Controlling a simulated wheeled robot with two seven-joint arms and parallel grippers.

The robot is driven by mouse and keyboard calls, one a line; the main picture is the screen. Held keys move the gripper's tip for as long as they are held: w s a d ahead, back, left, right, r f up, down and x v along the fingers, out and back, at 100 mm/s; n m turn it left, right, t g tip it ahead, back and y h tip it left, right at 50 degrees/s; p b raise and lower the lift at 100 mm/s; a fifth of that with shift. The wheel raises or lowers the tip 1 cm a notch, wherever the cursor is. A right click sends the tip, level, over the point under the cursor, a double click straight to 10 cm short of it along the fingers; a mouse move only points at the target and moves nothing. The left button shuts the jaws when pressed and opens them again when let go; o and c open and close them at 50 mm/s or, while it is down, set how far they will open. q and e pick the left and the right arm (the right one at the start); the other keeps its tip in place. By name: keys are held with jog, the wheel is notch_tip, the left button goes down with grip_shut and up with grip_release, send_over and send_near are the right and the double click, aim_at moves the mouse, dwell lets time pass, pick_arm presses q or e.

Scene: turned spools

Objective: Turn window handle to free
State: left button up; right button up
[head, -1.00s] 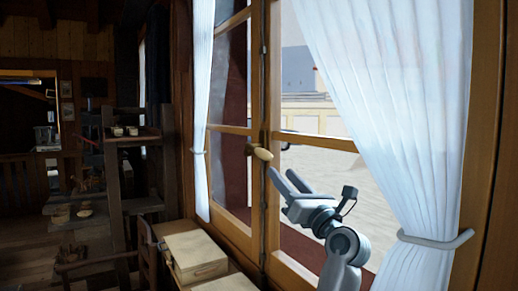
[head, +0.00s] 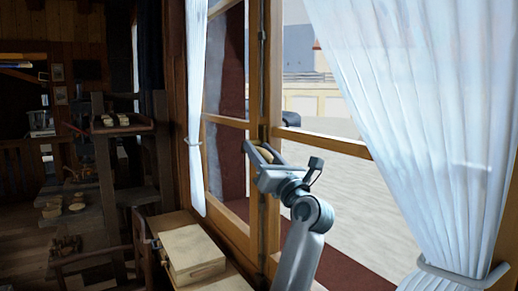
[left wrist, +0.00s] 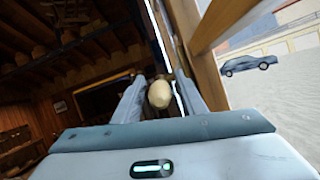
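The window handle (head: 265,154) is a pale, rounded wooden knob on the window's middle frame. In the left wrist view the knob (left wrist: 160,95) sits between my two grey fingers, with a narrow gap on each side. My left gripper (head: 262,153) is open around the knob, its fingers pointing at the window frame. The fingers partly hide the knob in the head view. I cannot tell whether either finger touches it. The window (head: 258,80) looks shut. My right gripper is not in view.
A white curtain (head: 425,120) hangs tied back at the right, and a narrower one (head: 195,110) hangs at the left. A pale box (head: 193,258) lies on furniture below the window. A dark wooden shelf (head: 125,126) stands farther left.

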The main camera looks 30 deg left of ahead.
pick_arm(q)
jog(key=shift+s, duration=0.1)
jog(key=shift+c, duration=0.4)
grip_shut()
dwell(0.8)
jog(key=shift+o, duration=0.4)
grip_release()
jog(key=shift+d, duration=0.1)
